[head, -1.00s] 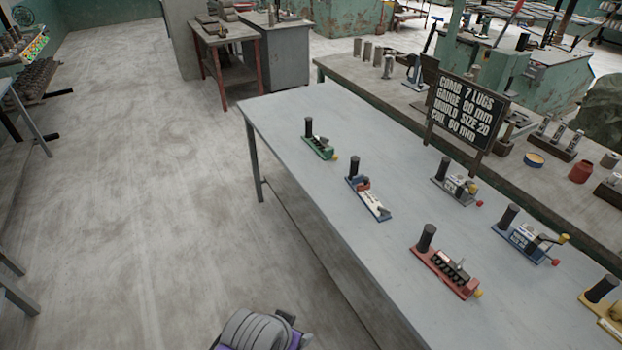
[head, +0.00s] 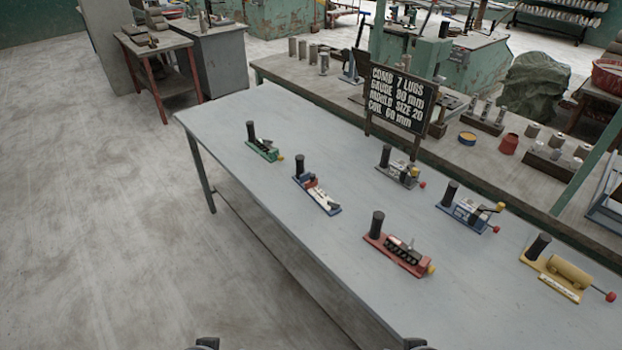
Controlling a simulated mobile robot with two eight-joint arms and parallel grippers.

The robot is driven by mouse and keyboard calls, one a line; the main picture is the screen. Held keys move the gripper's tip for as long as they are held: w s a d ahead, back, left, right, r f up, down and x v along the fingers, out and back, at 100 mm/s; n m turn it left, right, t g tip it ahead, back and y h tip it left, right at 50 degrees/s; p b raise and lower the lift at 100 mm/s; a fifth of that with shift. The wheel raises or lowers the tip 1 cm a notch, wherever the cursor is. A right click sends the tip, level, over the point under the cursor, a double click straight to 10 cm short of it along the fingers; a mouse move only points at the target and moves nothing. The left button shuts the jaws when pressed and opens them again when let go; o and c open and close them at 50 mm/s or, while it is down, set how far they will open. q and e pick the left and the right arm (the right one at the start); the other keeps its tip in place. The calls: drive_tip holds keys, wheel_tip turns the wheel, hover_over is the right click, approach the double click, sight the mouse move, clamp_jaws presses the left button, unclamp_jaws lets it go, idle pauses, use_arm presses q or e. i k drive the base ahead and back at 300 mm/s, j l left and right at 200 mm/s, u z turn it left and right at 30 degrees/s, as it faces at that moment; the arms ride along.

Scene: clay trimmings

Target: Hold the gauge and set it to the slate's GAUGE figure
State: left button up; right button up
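The slate (head: 397,98) stands upright on two posts at the table's far edge. It reads COMB 7 LUGS, GAUGE 80 or 90 mm (first digit unclear), MOULD SIZE 20, COIL 60 mm. A blue-based device with a white strip, a red-brown part and a black upright handle (head: 318,195) lies on the table left of centre. It looks like a sliding gauge, but its marks are too small to read. Nothing touches it. Only two small dark parts, likely of my arms, show at the bottom edge; neither gripper can be made out.
Other handled devices stand on the grey table (head: 290,275): green (head: 264,149), grey (head: 399,174), blue with a crank (head: 467,214), red with black teeth (head: 399,254) and yellow with a roller (head: 562,274). The table's near part is clear. A cluttered bench (head: 480,160) runs behind.

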sight(313, 181)
drive_tip(key=i+j+z, duration=0.1)
drive_tip(key=z, duration=0.85)
drive_tip(key=i+j+z, duration=0.1)
drive_tip(key=j+z, duration=0.7)
drive_tip(key=j, duration=0.15)
drive_tip(key=j+z, duration=0.15)
drive_tip(key=j, duration=0.4)
drive_tip(key=k+j+z, duration=0.15)
drive_tip(key=j, duration=1.05)
drive_tip(key=k+j, duration=0.1)
drive_tip(key=j, duration=0.55)
